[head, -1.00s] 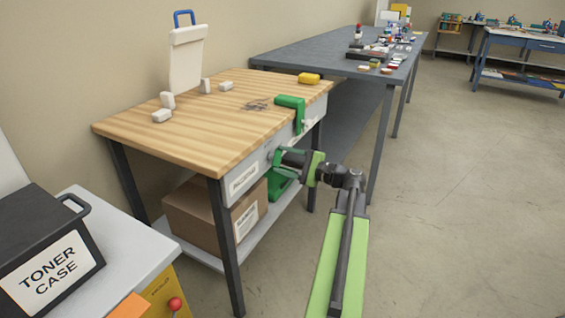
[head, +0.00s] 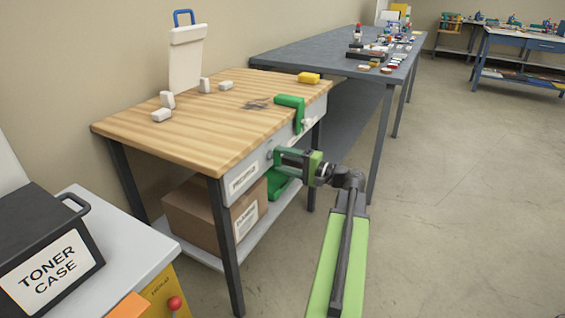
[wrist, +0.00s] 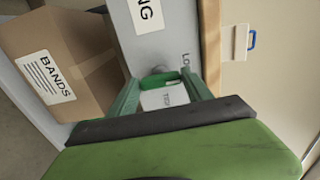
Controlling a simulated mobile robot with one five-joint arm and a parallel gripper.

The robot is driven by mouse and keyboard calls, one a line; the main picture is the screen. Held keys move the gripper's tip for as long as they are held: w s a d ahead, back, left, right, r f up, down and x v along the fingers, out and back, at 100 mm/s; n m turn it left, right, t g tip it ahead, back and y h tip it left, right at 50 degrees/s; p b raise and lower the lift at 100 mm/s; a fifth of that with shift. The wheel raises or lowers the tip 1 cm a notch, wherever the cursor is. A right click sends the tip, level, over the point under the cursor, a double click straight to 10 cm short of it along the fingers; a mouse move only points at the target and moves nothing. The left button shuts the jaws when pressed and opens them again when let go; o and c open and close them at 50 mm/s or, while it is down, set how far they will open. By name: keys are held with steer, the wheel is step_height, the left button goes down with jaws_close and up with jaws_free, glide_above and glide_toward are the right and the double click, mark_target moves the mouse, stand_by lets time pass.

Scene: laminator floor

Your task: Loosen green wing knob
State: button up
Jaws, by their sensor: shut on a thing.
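My gripper (head: 280,158) is at the front face of the wooden-topped bench, below its edge. In the wrist view its two green fingers (wrist: 164,88) stand on either side of a green wing knob (wrist: 158,80) and are shut on it. The knob is close against the grey bench front, with lettering partly hidden around it. In the head view the knob is hidden by the gripper.
The bench top (head: 210,115) carries several white blocks, a white board (head: 186,60) and a yellow block (head: 309,78). A cardboard box (head: 205,215) sits on the lower shelf. A toner case (head: 45,255) stands at left. The floor at right is clear.

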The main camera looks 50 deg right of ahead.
steer(key=shift+a+f, duration=0.1)
steer(key=o, duration=1.4)
steer(key=shift+c, duration=0.2)
steer(key=shift+s+d, duration=0.2)
steer(key=shift+s, duration=0.15)
steer(key=v, duration=1.6)
steer(key=shift+s, duration=0.35)
steer(key=shift+s, duration=0.1)
